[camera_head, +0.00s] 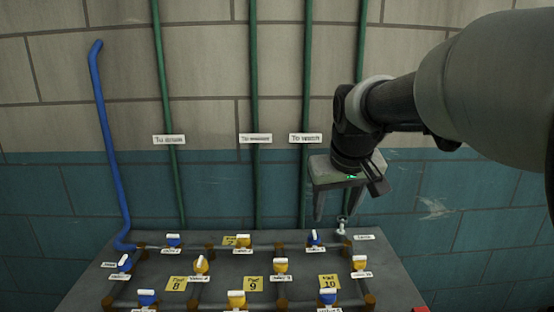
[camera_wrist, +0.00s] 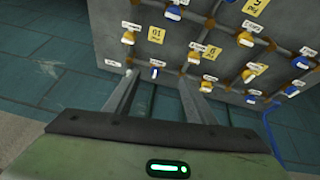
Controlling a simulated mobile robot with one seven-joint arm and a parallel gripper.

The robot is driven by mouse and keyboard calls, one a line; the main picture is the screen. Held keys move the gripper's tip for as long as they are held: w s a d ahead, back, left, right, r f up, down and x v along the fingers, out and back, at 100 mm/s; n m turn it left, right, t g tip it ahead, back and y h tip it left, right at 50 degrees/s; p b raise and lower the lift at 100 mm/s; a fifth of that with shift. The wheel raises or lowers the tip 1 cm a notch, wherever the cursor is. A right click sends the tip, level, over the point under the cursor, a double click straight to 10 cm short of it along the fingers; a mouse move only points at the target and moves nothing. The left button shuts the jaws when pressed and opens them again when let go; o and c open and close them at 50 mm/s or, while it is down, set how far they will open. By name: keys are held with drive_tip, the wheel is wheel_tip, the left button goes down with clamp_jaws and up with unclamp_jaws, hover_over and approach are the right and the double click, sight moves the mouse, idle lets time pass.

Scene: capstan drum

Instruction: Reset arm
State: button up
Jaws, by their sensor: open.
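My gripper (camera_head: 332,217) hangs from my arm at the right of the head view, fingers pointing down and spread apart with nothing between them. It is above the back right part of a grey panel table (camera_head: 215,262), close to a small pale fitting (camera_head: 342,225) at the back edge. In the wrist view the two fingers of my gripper (camera_wrist: 160,92) reach toward the panel (camera_wrist: 110,18). I cannot tell whether a fingertip touches anything.
The panel carries pipes with several blue and yellow valves (camera_head: 280,265) and yellow numbered tags (camera_head: 253,284). A blue pipe (camera_head: 105,140) rises at left. Green pipes (camera_head: 168,110) run up the brick wall behind.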

drive_tip(key=s+f+m, duration=0.1)
drive_tip(key=s+f, duration=0.2)
drive_tip(key=s, duration=1.8)
wheel_tip(320, 180, up, 13)
drive_tip(key=p, duration=1.3)
drive_tip(key=shift+s+t+p, duration=0.25)
drive_tip(key=shift+t+p, duration=0.05)
drive_tip(key=shift+p, duration=0.1)
